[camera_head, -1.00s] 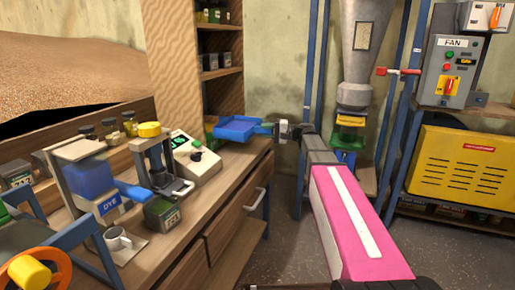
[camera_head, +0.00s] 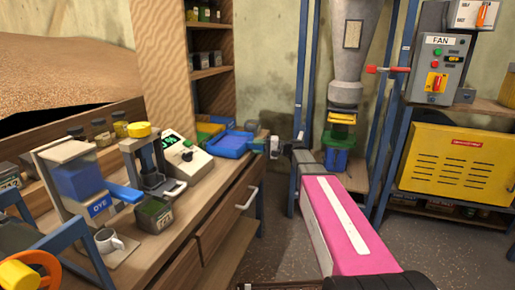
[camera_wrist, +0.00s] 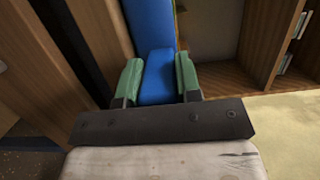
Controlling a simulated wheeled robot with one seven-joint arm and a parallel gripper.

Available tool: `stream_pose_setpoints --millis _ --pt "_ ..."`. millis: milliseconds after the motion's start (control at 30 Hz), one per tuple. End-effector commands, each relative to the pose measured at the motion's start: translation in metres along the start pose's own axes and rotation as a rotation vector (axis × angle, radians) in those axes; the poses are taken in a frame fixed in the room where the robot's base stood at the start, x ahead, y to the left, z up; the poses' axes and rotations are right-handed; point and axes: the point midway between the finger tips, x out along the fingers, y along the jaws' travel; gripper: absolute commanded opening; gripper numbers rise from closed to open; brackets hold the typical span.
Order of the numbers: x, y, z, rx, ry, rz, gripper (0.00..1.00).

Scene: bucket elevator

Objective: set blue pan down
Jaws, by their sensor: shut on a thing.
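The blue pan (camera_head: 229,146) is at the far right end of the wooden bench (camera_head: 225,180), right of the scale. It looks about level and low over the bench top. I cannot tell whether its underside touches the wood. My gripper (camera_head: 268,146) comes from the right and is shut on the pan's handle. In the wrist view, the green finger pads of my gripper (camera_wrist: 158,78) press both sides of the blue handle (camera_wrist: 158,73), and part of the blue pan (camera_wrist: 151,22) shows beyond.
The scale (camera_head: 184,153) with a lit display stands close to the pan's left. A green and yellow tray (camera_head: 208,128) lies behind the pan.

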Motion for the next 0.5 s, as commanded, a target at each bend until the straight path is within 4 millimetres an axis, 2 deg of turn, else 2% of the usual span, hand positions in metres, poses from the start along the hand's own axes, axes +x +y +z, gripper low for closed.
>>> stream_pose_setpoints --millis 133,167,233,500 --pt "0.0 0.001 0.0 0.0 0.0 -0.004 0.0" --pt "0.0 0.0024 -0.0001 0.0 0.0 0.0 0.35" --pt "0.0 0.0021 0.0 0.0 0.0 0.0 0.57" --pt "0.0 0.0018 0.0 0.0 0.0 0.0 0.57"
